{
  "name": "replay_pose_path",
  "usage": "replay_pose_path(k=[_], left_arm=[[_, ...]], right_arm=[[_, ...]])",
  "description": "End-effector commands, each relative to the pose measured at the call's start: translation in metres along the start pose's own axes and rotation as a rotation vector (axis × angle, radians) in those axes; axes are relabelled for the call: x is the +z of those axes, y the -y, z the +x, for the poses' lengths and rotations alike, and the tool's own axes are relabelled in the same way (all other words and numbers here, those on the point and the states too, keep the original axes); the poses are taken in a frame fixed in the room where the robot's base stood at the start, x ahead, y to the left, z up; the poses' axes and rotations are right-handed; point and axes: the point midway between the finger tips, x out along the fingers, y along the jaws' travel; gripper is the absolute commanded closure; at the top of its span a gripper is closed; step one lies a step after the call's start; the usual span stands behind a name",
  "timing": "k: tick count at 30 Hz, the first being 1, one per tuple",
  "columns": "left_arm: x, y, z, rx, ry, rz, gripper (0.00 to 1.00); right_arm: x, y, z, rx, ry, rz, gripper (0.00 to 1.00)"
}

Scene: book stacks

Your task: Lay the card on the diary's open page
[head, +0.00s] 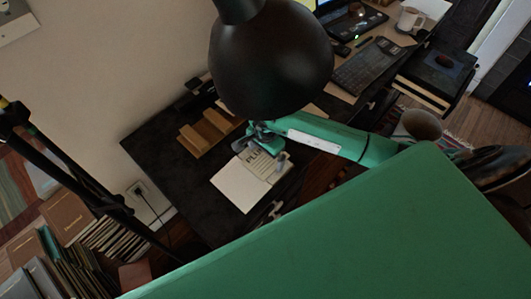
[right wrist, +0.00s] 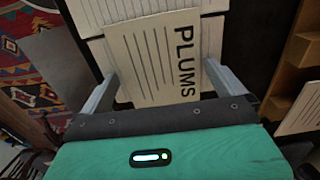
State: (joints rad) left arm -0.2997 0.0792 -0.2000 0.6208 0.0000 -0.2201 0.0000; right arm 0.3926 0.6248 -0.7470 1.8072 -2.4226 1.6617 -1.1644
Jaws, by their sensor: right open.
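The cream card (head: 261,163) with the word PLUMS lies over the open diary (head: 237,187) on the dark desk in the head view. In the right wrist view the card (right wrist: 150,62) overlaps the diary's lined pages (right wrist: 212,38). It looks flat or nearly so; whether it touches the page all over I cannot tell. My right gripper (head: 268,146) is over the diary. In the right wrist view my right gripper (right wrist: 160,78) is open, one finger on each side of the card. The card's near edge is hidden by the gripper body. My left gripper is not in view.
A wooden stepped holder (head: 206,131) stands behind the diary. A large dark lamp-like dome (head: 270,65) blocks part of the head view. A keyboard (head: 366,66) and white mug (head: 411,19) are farther right. Books (head: 65,265) stand at lower left.

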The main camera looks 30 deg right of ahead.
Motion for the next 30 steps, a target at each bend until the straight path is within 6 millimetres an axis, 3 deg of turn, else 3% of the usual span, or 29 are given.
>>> replay_pose_path(k=[5, 12, 18, 24, 30], left_arm=[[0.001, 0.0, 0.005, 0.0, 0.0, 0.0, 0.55], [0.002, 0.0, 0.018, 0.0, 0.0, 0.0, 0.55], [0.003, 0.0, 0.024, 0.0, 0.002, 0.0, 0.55], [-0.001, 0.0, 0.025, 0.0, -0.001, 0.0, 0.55], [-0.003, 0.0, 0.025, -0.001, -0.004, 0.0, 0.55]], right_arm=[[-0.001, 0.002, -0.02, -0.006, -0.002, -0.002, 0.0], [-0.001, 0.001, -0.072, -0.005, -0.002, -0.001, 0.0], [-0.001, 0.001, -0.105, -0.003, -0.002, -0.001, 0.0], [0.0, 0.0, -0.12, 0.0, 0.0, 0.0, 0.0], [0.0, 0.0, -0.122, 0.001, 0.0, 0.0, 0.0]])
